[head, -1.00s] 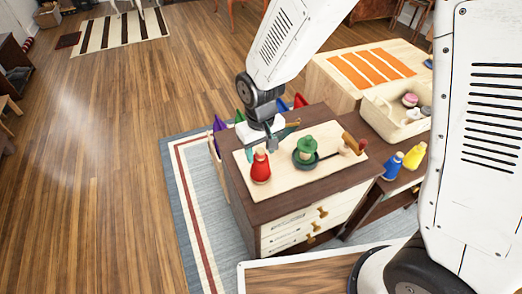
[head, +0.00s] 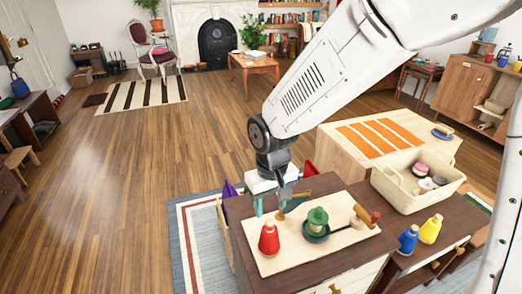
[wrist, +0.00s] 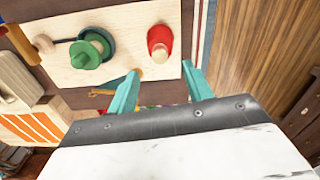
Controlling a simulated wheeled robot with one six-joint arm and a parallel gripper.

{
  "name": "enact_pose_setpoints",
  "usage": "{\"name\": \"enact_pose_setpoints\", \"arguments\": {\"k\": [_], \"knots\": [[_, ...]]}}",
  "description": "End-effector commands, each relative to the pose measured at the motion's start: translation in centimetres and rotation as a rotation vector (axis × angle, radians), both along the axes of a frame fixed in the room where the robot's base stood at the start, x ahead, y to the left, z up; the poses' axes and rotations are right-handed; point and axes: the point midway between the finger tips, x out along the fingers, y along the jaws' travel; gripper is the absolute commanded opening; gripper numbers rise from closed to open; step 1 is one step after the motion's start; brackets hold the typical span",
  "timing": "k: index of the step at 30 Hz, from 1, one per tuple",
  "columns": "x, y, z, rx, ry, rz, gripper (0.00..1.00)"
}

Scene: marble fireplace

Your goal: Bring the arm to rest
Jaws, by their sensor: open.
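My gripper (head: 270,208) is open and empty over the far-left part of a pale board (head: 286,262) on the dark cabinet top. Its two teal fingers also show in the wrist view (wrist: 161,84), spread apart with nothing gripped between them. A red bottle-like piece (head: 269,241) stands on the board, close in front of the fingers in the head view. It shows beyond the fingertips in the wrist view (wrist: 160,40). A green piece (head: 317,220) sits in a small dark green pan (head: 313,236) to the right. A small tan item lies near one fingertip, partly hidden.
Blue (head: 408,240) and yellow (head: 430,230) bottles stand further right, near a cream basket (head: 408,198). A pale cabinet with orange stripes (head: 365,140) stands behind. The floor at left is open.

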Motion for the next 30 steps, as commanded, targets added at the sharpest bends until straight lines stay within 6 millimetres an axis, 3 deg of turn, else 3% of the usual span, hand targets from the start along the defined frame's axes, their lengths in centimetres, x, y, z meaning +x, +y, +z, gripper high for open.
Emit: {"name": "enact_pose_setpoints", "arguments": {"k": [3, 6, 21, 30], "knots": [[-0.6, -0.3, 0.0, -0.014, 0.025, 0.009, 0.51], [-2.8, -1.6, 0.0, -0.051, 0.095, 0.022, 0.51], [-13.2, -14.4, 11.8, -0.038, 0.108, -0.17, 0.51], [-18.7, -19.4, 15.7, 0.007, -0.03, -0.341, 0.51]]}}
